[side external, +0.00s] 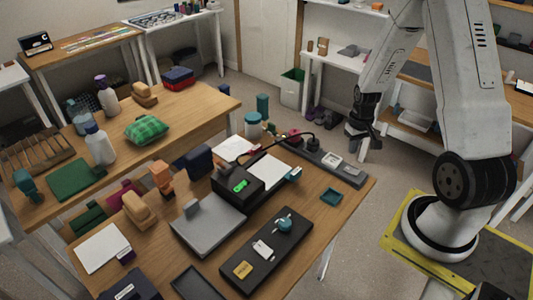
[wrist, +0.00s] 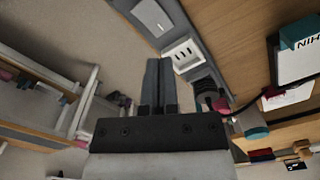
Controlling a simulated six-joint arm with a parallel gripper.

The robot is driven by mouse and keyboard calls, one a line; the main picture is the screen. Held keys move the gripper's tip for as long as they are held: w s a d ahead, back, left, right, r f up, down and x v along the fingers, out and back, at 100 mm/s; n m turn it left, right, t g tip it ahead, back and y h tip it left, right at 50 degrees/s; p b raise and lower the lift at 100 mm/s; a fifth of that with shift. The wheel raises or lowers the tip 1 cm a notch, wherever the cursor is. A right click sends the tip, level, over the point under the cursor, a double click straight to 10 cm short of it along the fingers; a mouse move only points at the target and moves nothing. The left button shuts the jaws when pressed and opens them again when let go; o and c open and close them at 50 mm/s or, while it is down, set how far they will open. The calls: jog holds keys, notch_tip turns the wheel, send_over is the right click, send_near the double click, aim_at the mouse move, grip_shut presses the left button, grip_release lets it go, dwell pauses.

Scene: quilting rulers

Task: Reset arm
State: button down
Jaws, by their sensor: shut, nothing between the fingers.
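My gripper (wrist: 158,62) is shut, with its two dark fingers side by side and nothing between them in the wrist view. In the side external view my gripper (side external: 359,152) hangs beyond the far right corner of the near wooden table (side external: 345,193), pointing down. It looks apart from the table and everything on it. My arm rises from a base on a yellow-edged plate at the right.
A long grey strip (side external: 340,165) lies along the table's far edge; in the wrist view the strip (wrist: 196,68) shows close beside my fingers. A black box with a green light (side external: 240,184), a grey board (side external: 205,226) and a dark tray (side external: 262,262) lie nearer. Floor (side external: 400,165) is open between table and base.

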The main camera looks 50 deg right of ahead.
jog(key=shift+a+r, duration=0.1)
jog(key=shift+r, duration=0.05)
jog(key=a+r+n+t, duration=0.1)
jog(key=a+r+n, duration=0.2)
jog(key=a, duration=0.8)
jog(key=a+r+n+t, duration=0.1)
jog(key=a+r+n, duration=0.2)
jog(key=a+r, duration=0.5)
jog(key=a, duration=0.4)
jog(key=shift+a+r+t, duration=0.15)
jog(key=shift+t, duration=0.15)
